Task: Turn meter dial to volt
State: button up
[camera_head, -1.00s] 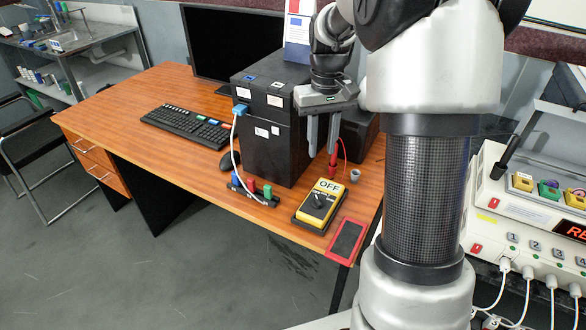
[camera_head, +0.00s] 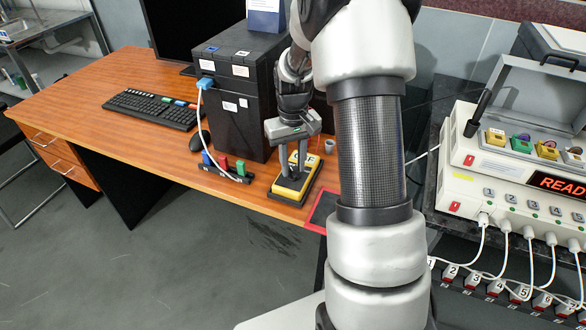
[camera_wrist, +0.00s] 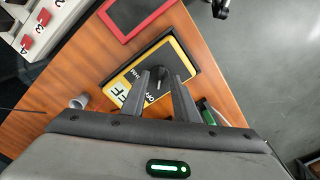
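My gripper (camera_head: 291,177) points down over the meter. In the wrist view my gripper (camera_wrist: 163,77) is open, one finger on each side of the dial. I cannot tell whether the fingers touch the dial. In the head view they hide the dial.
A red-framed dark pad (camera_head: 321,212) lies beside the meter. Coloured clips (camera_head: 223,165) and a black tower (camera_head: 235,120) stand to the left. A small grey cup (camera_head: 329,146) is behind. A white console reading READ (camera_head: 480,170) stands right.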

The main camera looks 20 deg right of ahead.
jog(key=shift+f, duration=0.45)
jog(key=shift+c, duration=0.2)
grip_shut()
jog(key=shift+r+m, duration=0.1)
jog(key=shift+m, duration=0.2)
jog(key=m+p, duration=0.1)
jog(key=m, duration=0.2)
jog(key=shift+m+p, duration=1.05)
jog(key=shift+m, duration=1.55)
